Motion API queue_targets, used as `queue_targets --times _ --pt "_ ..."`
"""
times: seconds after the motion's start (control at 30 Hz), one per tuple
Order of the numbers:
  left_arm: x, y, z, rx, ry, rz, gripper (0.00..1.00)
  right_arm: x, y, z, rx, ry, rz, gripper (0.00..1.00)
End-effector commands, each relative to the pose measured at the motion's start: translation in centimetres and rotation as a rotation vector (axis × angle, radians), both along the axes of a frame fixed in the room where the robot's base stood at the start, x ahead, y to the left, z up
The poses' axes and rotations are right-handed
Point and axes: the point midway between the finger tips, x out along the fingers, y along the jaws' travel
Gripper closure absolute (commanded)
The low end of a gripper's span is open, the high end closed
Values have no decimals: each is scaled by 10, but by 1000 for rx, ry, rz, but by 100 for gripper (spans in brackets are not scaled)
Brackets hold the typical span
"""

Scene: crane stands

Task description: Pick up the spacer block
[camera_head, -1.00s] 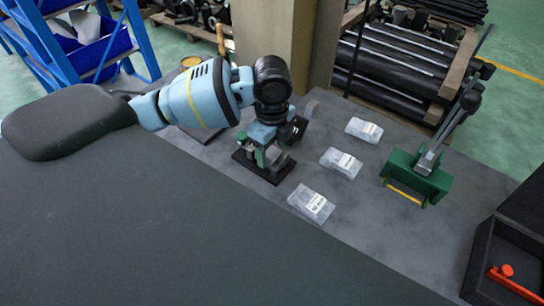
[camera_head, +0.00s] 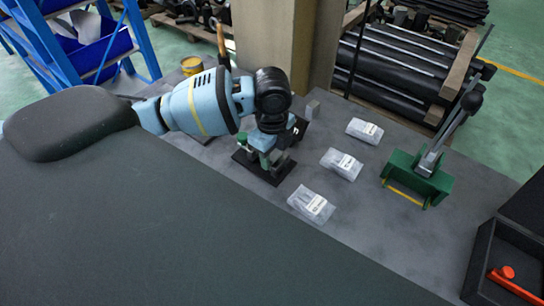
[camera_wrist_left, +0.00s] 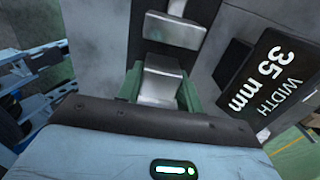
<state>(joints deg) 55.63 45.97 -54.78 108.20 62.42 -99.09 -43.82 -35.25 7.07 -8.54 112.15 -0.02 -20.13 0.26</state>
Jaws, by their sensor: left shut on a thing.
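My left gripper (camera_head: 266,152) points down over a black base plate (camera_head: 250,166) on the grey table. In the left wrist view its green fingers (camera_wrist_left: 160,88) are shut on a silver metal block (camera_wrist_left: 160,78), which I take as the spacer block. A second silver block (camera_wrist_left: 174,30) sits on the black plate just beyond it. A black sign reading "WIDTH 35 mm" (camera_wrist_left: 268,78) stands to the right. In the head view the held block is largely hidden by the gripper. I cannot tell whether it is clear of the plate. My right gripper is out of view.
Several clear labelled packets (camera_head: 341,164) lie right of the gripper. A green lever device (camera_head: 417,178) stands farther right, with a black tray (camera_head: 503,262) holding a red tool at the lower right.

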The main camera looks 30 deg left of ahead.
Motion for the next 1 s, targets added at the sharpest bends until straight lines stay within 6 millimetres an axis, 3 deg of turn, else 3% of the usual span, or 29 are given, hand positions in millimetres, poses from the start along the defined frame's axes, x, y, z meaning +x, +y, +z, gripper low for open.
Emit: queue_targets --times 0.23,0.7,1.0 --pt "2 0 15 -2 -7 0 95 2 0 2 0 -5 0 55" --pt "1 0 92 -2 -4 1 95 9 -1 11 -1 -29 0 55" --pt "0 -1 100 -1 2 -1 95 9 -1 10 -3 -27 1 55"
